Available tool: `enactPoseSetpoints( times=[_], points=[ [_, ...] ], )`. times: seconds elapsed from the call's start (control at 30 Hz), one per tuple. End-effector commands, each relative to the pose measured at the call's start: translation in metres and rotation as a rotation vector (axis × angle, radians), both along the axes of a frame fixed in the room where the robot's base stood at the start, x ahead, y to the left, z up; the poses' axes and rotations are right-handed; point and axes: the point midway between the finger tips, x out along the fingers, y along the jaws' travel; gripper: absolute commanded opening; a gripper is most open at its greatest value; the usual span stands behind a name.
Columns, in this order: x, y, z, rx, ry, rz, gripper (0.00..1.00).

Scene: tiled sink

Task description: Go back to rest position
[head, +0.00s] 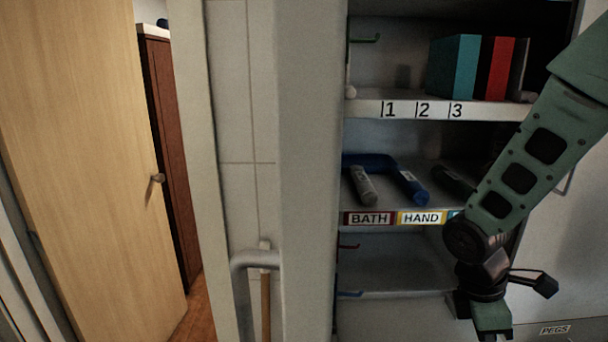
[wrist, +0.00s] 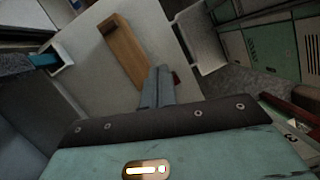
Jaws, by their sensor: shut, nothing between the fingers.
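My gripper (head: 492,330) hangs at the lower right of the head view, in front of the lower part of the shelf unit, and its tips are cut off by the bottom edge. My green arm reaches down to it from the upper right. In the wrist view my gripper (wrist: 157,88) shows its fingers together, with nothing held between them. A wooden block or board (wrist: 124,55) lies on a pale surface beyond the fingertips.
The shelf unit (head: 400,108) holds upright books (head: 455,66) on top. A grey rolled item (head: 363,184) and a blue one (head: 410,186) lie above the BATH and HAND labels. A wooden door (head: 90,170) and a grey rail (head: 256,260) are at left.

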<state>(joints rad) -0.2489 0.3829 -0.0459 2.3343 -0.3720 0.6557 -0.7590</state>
Motion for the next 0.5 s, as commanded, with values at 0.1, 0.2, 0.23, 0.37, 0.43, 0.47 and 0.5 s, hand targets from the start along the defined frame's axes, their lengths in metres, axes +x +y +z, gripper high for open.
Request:
enactPoseSetpoints(
  times=[0.1, 0.2, 0.23, 0.37, 0.43, 0.47, 0.5],
  points=[
    [-0.005, -0.003, 0.02, 0.076, -0.156, -0.336, 0.0],
    [-0.007, -0.005, 0.031, 0.126, -0.247, -0.558, 0.0],
    [-0.008, -0.005, 0.034, 0.139, -0.269, -0.616, 0.0],
    [-0.01, -0.009, 0.046, 0.192, -0.356, -0.844, 0.0],
    [-0.011, -0.011, 0.052, 0.22, -0.396, -0.956, 0.0],
    [-0.011, -0.012, 0.055, 0.231, -0.412, -1.004, 0.0],
    [-0.012, -0.013, 0.058, 0.247, -0.434, -1.063, 0.0]
  ],
)
